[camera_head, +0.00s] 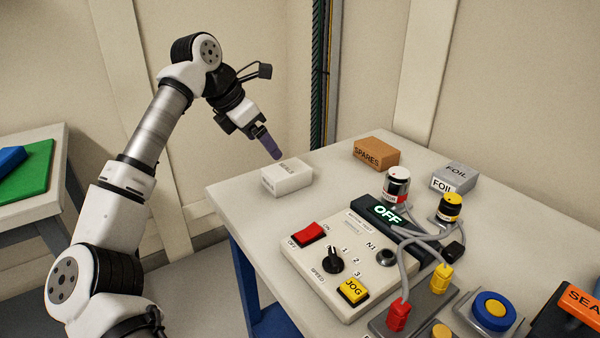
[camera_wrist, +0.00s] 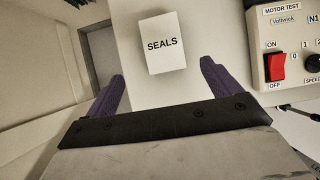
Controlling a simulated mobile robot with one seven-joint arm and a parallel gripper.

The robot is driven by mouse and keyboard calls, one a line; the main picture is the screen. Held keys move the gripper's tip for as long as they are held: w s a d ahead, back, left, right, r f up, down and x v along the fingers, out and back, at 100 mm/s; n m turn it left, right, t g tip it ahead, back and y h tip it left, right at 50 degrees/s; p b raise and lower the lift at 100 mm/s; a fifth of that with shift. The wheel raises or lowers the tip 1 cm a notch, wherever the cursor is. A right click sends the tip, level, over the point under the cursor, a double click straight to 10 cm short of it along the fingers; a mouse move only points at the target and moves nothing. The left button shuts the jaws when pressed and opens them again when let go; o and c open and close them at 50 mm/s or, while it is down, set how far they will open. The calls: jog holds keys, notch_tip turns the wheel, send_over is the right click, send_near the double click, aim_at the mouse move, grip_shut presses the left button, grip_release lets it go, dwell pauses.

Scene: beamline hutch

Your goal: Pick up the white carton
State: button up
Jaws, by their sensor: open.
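The white carton (camera_head: 287,178) sits on the left part of the table top, near its left edge. In the wrist view the carton (camera_wrist: 162,55) shows its top face, printed "SEALS". My gripper (camera_head: 275,153) is above the carton's far side in the head view, pointing down. In the wrist view my gripper (camera_wrist: 162,80) has its two purple fingers spread apart, with the carton ahead of the gap between them. Nothing is held. I cannot tell the exact height of the fingertips over the carton.
A brown "SPARES" box (camera_head: 376,153) and a grey "FOIL" box (camera_head: 454,178) stand farther back on the table (camera_head: 240,205). A motor test panel (camera_head: 350,262) with a red switch, knob and cables lies right of the carton. Table surface between carton and brown box is clear.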

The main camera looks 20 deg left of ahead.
aim_at(284, 169)
jog(key=x, duration=0.6)
jog(key=shift+w+d+f, duration=0.1)
jog(key=shift+d+f, duration=0.05)
jog(key=shift+f, duration=0.15)
jog(key=shift+d+x, duration=0.15)
jog(key=shift+x, duration=1.2)
jog(key=shift+d+x, duration=0.15)
jog(key=shift+x, duration=1.2)
jog(key=shift+r, duration=0.1)
jog(key=c, duration=1.1)
